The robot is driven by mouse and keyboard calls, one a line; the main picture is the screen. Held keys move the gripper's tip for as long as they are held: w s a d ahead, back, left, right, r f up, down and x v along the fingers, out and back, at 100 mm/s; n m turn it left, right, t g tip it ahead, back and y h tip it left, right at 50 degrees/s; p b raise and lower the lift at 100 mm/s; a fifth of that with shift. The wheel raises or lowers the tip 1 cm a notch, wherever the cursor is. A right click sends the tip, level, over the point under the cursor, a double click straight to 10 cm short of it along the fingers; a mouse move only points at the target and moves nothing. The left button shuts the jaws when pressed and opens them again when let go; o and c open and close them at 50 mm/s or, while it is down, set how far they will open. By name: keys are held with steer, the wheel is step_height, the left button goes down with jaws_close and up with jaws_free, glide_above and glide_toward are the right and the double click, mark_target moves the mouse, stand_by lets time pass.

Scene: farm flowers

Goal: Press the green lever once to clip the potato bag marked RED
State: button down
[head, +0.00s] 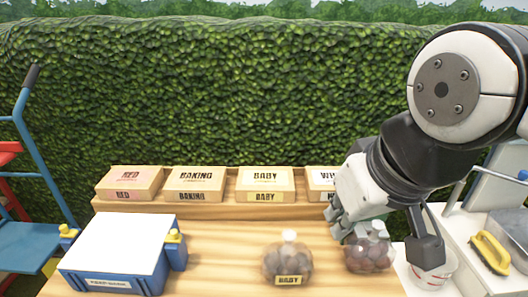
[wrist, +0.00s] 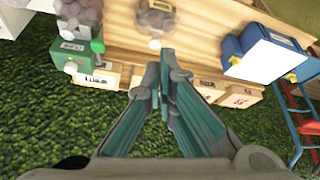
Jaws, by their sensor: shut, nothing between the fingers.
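A green box-like device (wrist: 72,54) with a small label stands on the table at the upper left of the wrist view. A small green part (wrist: 97,46) sticks out at its side; I cannot tell if it is the lever. My arm mostly hides this device in the head view. A potato bag (head: 370,254) sits in front of it, its marking unreadable; it also shows in the wrist view (wrist: 84,10). A bag marked BABY (head: 289,262) stands to its left. My gripper (wrist: 165,62) is shut and empty, its teal fingers together. In the head view it (head: 338,234) is beside the right-hand bag.
Cardboard boxes marked RED (head: 131,181), BAKING (head: 195,183) and BABY (head: 265,184) line the back before a hedge. A blue box with a white top (head: 120,240) stands left. Bare table lies left of the BABY bag.

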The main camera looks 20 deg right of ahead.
steer(key=w+d+n+g+h+p, duration=0.3)
steer(key=w+d+n+h, duration=0.25)
steer(key=w+d, duration=0.6)
steer(key=w+d+f+n+h+p, duration=0.1)
steer(key=w+d+f+n, duration=0.3)
steer(key=w+f, duration=0.2)
steer(key=w+d+f+n+g+h+p, duration=0.1)
steer(key=w+d+f+n, duration=0.3)
steer(key=w+f, duration=0.2)
steer(key=shift+w+d, duration=0.4)
steer(key=shift+w, duration=0.15)
steer(key=shift+f, duration=0.2)
steer(key=shift+s+a+f+b, duration=0.1)
steer(key=shift+s+f+b, duration=0.25)
steer(key=shift+f, duration=1.05)
steer(key=shift+s+a+f+b, duration=0.1)
steer(key=shift+s+f+b, duration=0.25)
steer(key=shift+f, duration=1)
steer(key=shift+s+a+f+b, duration=0.1)
steer(key=shift+s+f+b, duration=0.25)
steer(key=shift+f, duration=1.05)
steer(key=shift+f, duration=0.1)
